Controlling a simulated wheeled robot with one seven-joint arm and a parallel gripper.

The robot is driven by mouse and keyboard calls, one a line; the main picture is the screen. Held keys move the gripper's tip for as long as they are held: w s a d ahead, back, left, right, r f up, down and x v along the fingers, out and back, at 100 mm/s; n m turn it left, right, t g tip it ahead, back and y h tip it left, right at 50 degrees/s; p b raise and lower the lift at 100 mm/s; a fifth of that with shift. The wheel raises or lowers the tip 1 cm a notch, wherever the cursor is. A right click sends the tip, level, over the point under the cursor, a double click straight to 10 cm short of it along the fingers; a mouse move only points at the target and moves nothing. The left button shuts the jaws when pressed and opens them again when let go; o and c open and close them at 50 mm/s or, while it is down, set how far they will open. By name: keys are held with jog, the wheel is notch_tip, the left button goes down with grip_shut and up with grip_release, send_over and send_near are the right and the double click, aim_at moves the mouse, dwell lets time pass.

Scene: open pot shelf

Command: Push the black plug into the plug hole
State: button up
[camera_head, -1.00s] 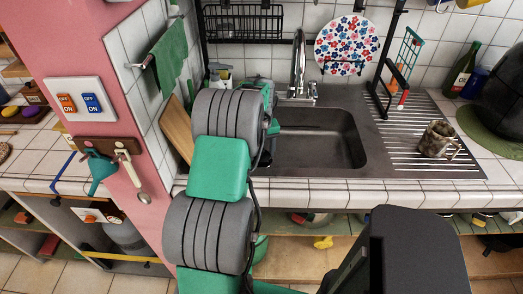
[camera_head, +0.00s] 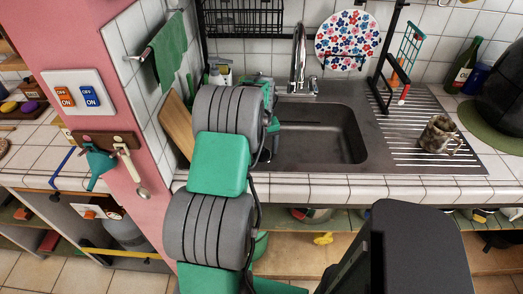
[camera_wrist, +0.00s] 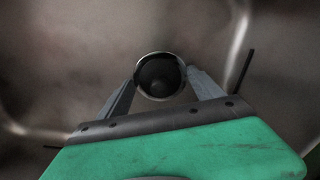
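In the wrist view, the plug hole (camera_wrist: 139,68) is a bright metal ring in the sink floor with a dark round disc, apparently the black plug (camera_wrist: 158,74), inside the ring. I cannot tell whether it sits flush or stands proud. My gripper (camera_wrist: 162,77) is over it, with its two grey fingers apart, one to each side of the ring. Nothing is clearly clamped between them. In the head view the steel sink basin (camera_head: 335,148) shows, but my arm covers its left part, hiding the plug, the hole and my fingers.
The tap (camera_head: 299,65) stands behind the basin. A ribbed drainer with a mug (camera_head: 438,135) lies to the right. A wooden board (camera_head: 177,130) leans at the left wall beside my arm. A floral plate (camera_head: 346,40) hangs behind.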

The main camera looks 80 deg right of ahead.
jog(key=shift+o, duration=0.5)
jog(key=shift+r, duration=0.1)
notch_tip(320, 180, up, 8)
jog(key=shift+f+b, duration=0.15)
jog(key=shift+b, duration=0.15)
